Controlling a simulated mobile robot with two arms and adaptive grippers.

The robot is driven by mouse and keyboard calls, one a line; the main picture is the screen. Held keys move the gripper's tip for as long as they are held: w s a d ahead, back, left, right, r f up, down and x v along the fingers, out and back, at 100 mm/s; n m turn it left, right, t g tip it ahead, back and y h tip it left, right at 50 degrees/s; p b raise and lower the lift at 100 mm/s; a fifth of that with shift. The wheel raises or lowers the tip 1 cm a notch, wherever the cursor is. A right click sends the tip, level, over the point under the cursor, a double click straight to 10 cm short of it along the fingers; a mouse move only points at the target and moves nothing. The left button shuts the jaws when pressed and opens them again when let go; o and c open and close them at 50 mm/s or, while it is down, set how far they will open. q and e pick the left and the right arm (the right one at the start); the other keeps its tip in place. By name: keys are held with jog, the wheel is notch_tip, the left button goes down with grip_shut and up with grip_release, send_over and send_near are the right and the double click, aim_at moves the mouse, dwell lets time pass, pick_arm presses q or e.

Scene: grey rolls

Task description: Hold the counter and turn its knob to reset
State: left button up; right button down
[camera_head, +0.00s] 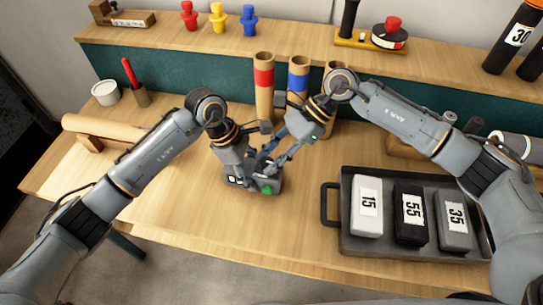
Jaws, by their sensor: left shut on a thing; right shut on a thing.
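The counter (240,184) is a small dark grey box with white digit windows on its left front and a green part (268,190) at its right front. It sits on the wooden table in the middle of the camera_head view. My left gripper (249,165) is shut on the counter from above and the left. My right gripper (268,163) comes down from the upper right and is shut at the counter's right side, where its knob would be. The fingers of both grippers cross close together, and the knob is hidden behind them.
A black tray (331,222) at right holds blocks marked 15, 55 and 35. Tubes with red (264,78) and blue (298,80) bands stand behind the grippers. A wooden roll (95,128) and white cup (106,92) are at left. The front middle table is clear.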

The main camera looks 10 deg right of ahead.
jog(key=shift+w+f+n+g, duration=0.1)
jog(key=shift+n+g, duration=0.3)
jog(key=shift+n, duration=0.2)
jog(key=c, duration=1)
grip_release()
jog(key=v, duration=1.2)
jog(key=shift+a, duration=0.1)
pick_arm(q)
jog(key=o, duration=1.5)
